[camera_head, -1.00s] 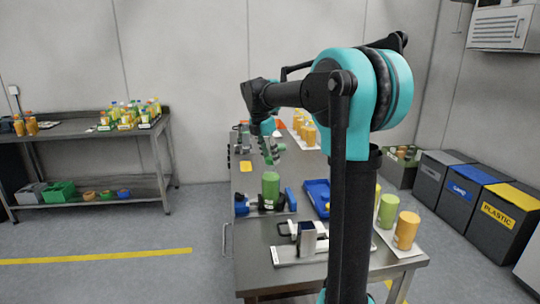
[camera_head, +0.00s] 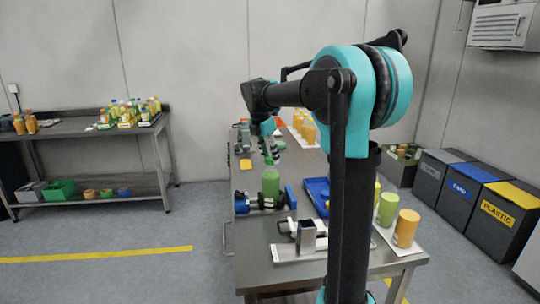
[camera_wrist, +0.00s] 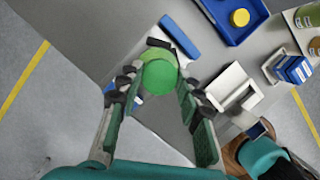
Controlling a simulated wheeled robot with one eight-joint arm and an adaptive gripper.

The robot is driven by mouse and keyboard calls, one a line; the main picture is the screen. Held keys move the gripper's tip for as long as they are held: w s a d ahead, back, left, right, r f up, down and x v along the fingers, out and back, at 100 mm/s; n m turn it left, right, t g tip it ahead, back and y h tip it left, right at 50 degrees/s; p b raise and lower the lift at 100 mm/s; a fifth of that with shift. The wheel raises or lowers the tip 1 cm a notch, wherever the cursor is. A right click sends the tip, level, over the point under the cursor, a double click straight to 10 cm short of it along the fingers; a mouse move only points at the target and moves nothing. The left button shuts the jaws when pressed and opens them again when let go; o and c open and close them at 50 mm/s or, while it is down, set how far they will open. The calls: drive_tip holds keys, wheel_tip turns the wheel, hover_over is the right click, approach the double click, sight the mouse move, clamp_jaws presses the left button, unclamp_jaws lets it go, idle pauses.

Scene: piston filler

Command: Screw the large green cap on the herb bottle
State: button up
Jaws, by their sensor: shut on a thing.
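The green herb bottle (camera_head: 270,184) stands upright at the blue-and-black clamp (camera_head: 266,200) on the near part of the steel table. My gripper (camera_head: 271,156) points down right above the bottle. In the wrist view my gripper (camera_wrist: 157,88) is shut on the large round green cap (camera_wrist: 158,76), seen from above between the fingertips. The cap hides the bottle's mouth in the wrist view. In the head view the cap cannot be told apart from the fingers and bottle top, so I cannot tell whether its thread is engaged.
A blue tray (camera_head: 316,194) with a yellow lid (camera_wrist: 240,17) lies right of the clamp. A grey metal block on a white-handled fixture (camera_head: 306,238) stands nearer the front. Green and orange jars (camera_head: 406,228) stand on the right edge.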

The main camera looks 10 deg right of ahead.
drive_tip(key=shift+f, duration=0.15)
idle(0.6)
drive_tip(key=m+g, duration=0.1)
drive_tip(key=m, duration=0.6)
drive_tip(key=shift+w+g+h, duration=0.15)
drive_tip(key=shift+g+h, duration=0.15)
drive_tip(key=shift+g, duration=0.1)
drive_tip(key=m+g, duration=0.1)
drive_tip(key=m, duration=0.3)
drive_tip(key=m+y, duration=0.1)
drive_tip(key=m, duration=0.3)
drive_tip(key=shift+w+g, duration=0.1)
drive_tip(key=shift+g, duration=0.3)
drive_tip(key=o, duration=0.8)
